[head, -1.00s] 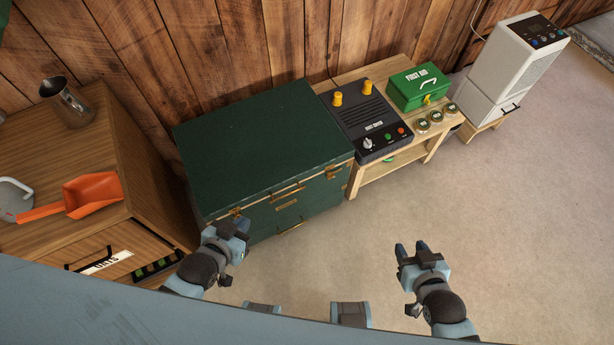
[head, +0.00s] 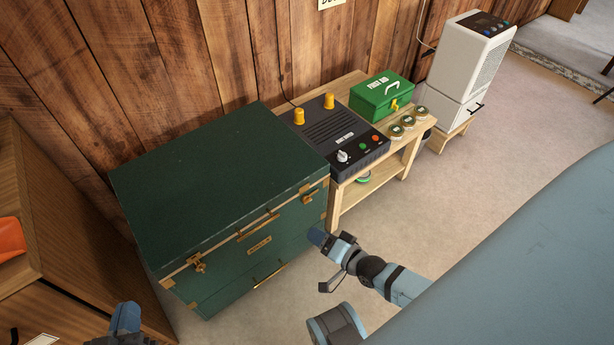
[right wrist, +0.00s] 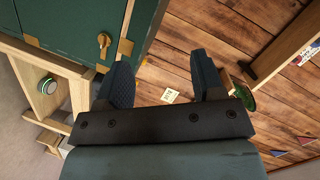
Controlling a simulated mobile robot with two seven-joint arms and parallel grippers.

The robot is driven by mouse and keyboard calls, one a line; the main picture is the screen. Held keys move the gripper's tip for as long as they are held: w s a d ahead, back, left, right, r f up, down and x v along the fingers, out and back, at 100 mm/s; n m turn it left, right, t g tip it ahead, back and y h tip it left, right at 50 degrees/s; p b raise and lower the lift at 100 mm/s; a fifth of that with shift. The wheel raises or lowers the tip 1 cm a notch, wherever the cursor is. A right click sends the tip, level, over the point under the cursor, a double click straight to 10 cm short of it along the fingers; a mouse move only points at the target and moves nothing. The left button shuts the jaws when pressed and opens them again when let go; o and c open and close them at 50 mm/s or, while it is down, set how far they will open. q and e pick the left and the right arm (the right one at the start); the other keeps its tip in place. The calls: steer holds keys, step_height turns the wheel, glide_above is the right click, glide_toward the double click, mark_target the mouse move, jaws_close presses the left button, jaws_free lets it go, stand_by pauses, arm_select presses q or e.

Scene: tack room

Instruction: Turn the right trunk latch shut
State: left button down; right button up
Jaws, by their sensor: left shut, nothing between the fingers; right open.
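The closed dark green trunk (head: 215,175) stands against the wood wall, with brass fittings on its front. Its right latch (head: 309,197) is a small brass piece near the front right corner; in the right wrist view the brass latch (right wrist: 104,42) shows at upper left. I cannot tell how far it is turned. The left latch (head: 197,265) is near the front left corner. My right gripper (head: 318,236) is open and empty, just below and in front of the right latch, apart from it; its fingers (right wrist: 160,82) frame bare space. My left gripper (head: 125,318) is shut and empty at the lower left, partly cut off.
A wooden bench (head: 340,205) adjoins the trunk's right side, holding a black control box (head: 335,135), a green first-aid box (head: 381,98) and several small tins. A wooden cabinet (head: 75,255) stands close on the left.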

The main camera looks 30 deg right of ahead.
mark_target(306, 200)
steer(key=w+d+f+m+t+h+b, duration=0.1)
steer(key=w+d+f+m+b, duration=0.1)
steer(key=d+f+m+b, duration=0.35)
steer(key=w+d+f+m+t+h+b, duration=0.1)
steer(key=w+d+f+m+t+b, duration=0.2)
steer(key=f+b, duration=0.4)
arm_select(q)
step_height(306, 200, down, 9)
steer(key=s+d+h+b, duration=0.1)
steer(key=d+h+b, duration=0.1)
steer(key=shift+d+m+g+b, duration=0.3)
steer(key=shift+m+b, duration=0.1)
arm_select(e)
steer(key=w+f+g, duration=0.1)
steer(key=w, duration=1.2)
steer(key=shift+w, duration=0.3)
steer(key=shift+f+n, duration=0.1)
steer(key=shift+n, duration=0.15)
steer(key=c, duration=0.9)
